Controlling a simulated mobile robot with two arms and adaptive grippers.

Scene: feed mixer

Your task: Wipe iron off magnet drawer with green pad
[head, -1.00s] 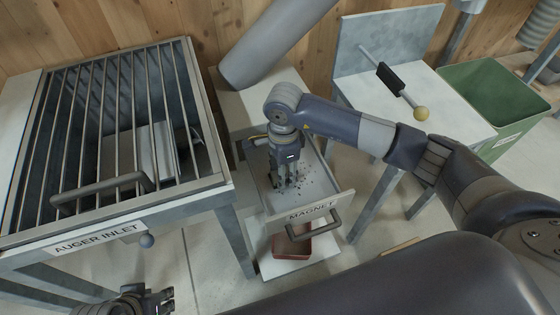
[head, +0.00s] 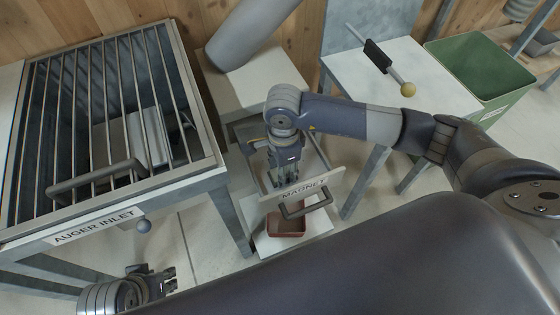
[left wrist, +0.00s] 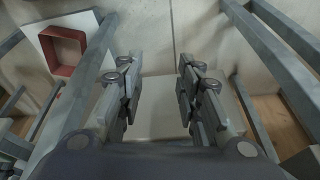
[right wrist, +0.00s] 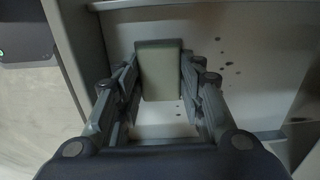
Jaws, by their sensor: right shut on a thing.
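The magnet drawer (head: 318,186), labelled MAGNET, is pulled out, with a grey bar handle on its front. My right gripper (head: 285,188) reaches down inside it, close behind the front panel. In the right wrist view it is shut on the pale green pad (right wrist: 160,70), which is upright between its fingers over the drawer's light floor. Dark iron specks (right wrist: 226,64) lie to the right of the pad, with a few near its lower edge. Whether the pad touches the floor I cannot tell. My left gripper (left wrist: 158,88) is open and empty, low beside the auger inlet.
A red-brown tray (head: 286,223) sits on a white low shelf below the drawer. The barred auger inlet (head: 120,205) stands at left. A white table (head: 430,85) with a ball-ended rod and a green bin (head: 480,70) are at right. Bare floor lies between the stands.

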